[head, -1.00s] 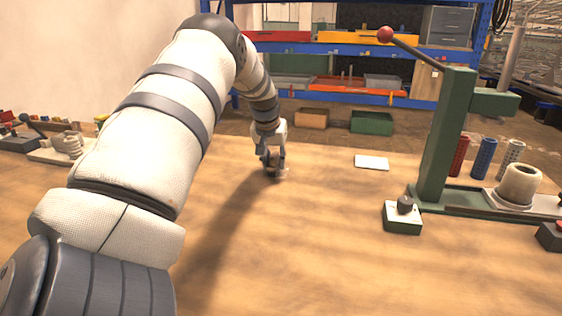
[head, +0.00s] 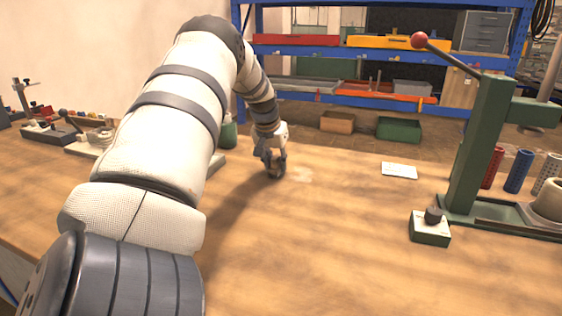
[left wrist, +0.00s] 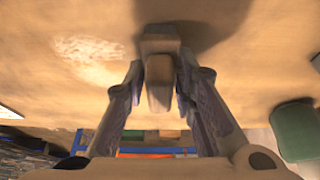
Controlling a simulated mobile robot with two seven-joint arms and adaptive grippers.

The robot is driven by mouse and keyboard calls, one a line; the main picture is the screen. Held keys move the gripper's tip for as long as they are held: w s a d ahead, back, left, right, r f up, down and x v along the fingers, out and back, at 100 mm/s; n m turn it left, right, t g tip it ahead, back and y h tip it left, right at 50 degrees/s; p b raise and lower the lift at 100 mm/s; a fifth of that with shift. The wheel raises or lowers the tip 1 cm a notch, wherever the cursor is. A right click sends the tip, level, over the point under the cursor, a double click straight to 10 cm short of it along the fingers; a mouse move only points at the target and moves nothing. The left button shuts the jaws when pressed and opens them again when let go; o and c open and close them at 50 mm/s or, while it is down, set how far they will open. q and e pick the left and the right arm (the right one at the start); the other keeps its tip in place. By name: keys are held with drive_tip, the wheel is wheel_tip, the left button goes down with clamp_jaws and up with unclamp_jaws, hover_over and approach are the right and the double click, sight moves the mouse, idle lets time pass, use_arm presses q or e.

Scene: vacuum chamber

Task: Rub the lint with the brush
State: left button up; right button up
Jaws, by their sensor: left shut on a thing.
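My left gripper (head: 272,168) is low over the wooden table in the head view. In the left wrist view its fingers (left wrist: 162,70) are closed on a brown, block-like brush (left wrist: 159,92). The brush is mostly hidden by the gripper in the head view. The lint (left wrist: 95,60) is a pale, fuzzy patch on the tabletop, left of the brush in the left wrist view. In the head view the lint (head: 299,174) is a faint patch just right of the gripper. The brush appears beside the patch; I cannot tell whether it touches the table. My right gripper is not in view.
A white card (head: 399,170) lies right of the lint. A green container (head: 229,133) stands behind my left arm. The table's middle front is clear.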

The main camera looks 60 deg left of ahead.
sight(313, 178)
use_arm(q)
drive_tip(key=shift+w+d+f, duration=0.1)
drive_tip(key=shift+w+d, duration=0.6)
drive_tip(key=shift+d, duration=0.2)
drive_tip(key=shift+w+d+f, duration=0.1)
drive_tip(key=shift+w+d, duration=0.55)
drive_tip(key=shift+d, duration=0.25)
drive_tip(key=shift+w+d+r, duration=0.2)
drive_tip(key=shift+w+d, duration=1.8)
drive_tip(key=shift+d, duration=0.3)
wheel_tip(313, 178, up, 6)
drive_tip(key=shift+r, duration=0.1)
drive_tip(key=shift+r, duration=1.45)
